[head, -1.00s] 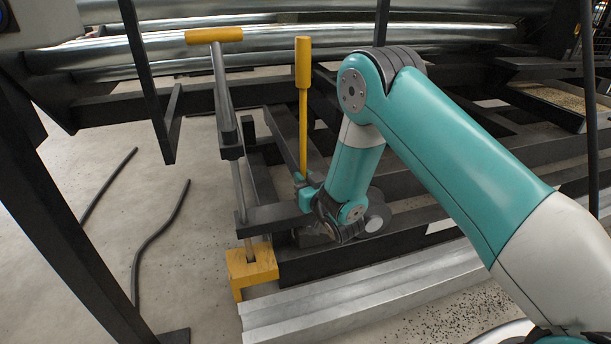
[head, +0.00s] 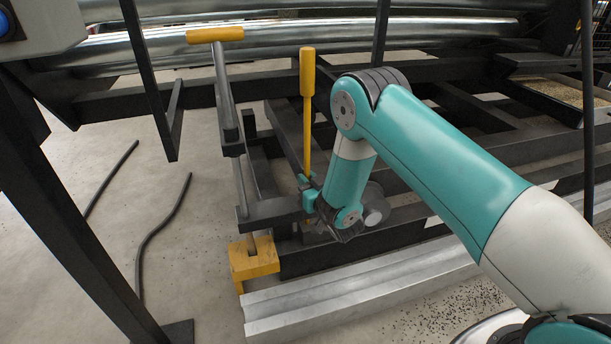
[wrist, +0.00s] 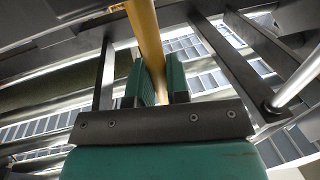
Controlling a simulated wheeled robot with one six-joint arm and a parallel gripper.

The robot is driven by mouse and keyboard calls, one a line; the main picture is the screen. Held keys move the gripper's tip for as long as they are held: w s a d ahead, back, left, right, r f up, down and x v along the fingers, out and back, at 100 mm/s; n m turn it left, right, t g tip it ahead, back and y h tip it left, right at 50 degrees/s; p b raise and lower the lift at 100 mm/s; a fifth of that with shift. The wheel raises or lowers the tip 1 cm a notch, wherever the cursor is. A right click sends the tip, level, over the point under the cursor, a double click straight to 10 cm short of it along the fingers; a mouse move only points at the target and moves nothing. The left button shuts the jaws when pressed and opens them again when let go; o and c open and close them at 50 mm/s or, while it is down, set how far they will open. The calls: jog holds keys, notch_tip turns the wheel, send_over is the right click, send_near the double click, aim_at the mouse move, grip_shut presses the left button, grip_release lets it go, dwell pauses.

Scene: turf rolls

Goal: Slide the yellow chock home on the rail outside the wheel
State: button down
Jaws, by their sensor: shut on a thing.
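The yellow chock (head: 254,259) is a slotted block at the left end of the pale metal rail (head: 370,292) in the head view. I cannot tell how far it sits on the rail. A grey rod (head: 226,100) with a yellow T-grip (head: 215,34) runs down to it. My gripper (head: 308,190) is shut on a yellow upright lever (head: 307,110), to the right of that rod and apart from the chock. In the wrist view the lever (wrist: 146,32) passes between the green fingers (wrist: 159,84). No wheel can be made out clearly.
A dark steel frame (head: 270,212) stands behind the rail, with large shiny rollers (head: 300,38) across the back. A dark post (head: 75,240) stands at left. Black hoses (head: 160,230) lie on the open concrete floor left of the chock.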

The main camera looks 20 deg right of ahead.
jog(key=shift+s+d+r+p, duration=0.15)
jog(key=shift+d+p, duration=0.3)
jog(key=shift+p, duration=0.9)
jog(key=shift+w+d+r+p, duration=0.15)
jog(key=shift+d+p, duration=0.25)
jog(key=shift+p, duration=0.9)
jog(key=shift+s+d+f+p, duration=0.15)
jog(key=shift+d+p, duration=0.1)
jog(key=shift+d, duration=0.4)
jog(key=shift+w+d+f+p, duration=0.1)
jog(key=shift+d+p, duration=0.1)
jog(key=shift+d, duration=0.45)
jog(key=c, duration=1)
grip_release()
jog(key=s+d+p, duration=0.1)
jog(key=s+p, duration=0.4)
jog(key=p, duration=0.1)
jog(key=s+d+p, duration=0.1)
jog(key=s+p, duration=0.5)
jog(key=s+d+p, duration=0.1)
jog(key=s+p, duration=0.5)
jog(key=shift+s+d+p, duration=0.1)
jog(key=shift+d+p, duration=0.15)
jog(key=shift+p, duration=0.1)
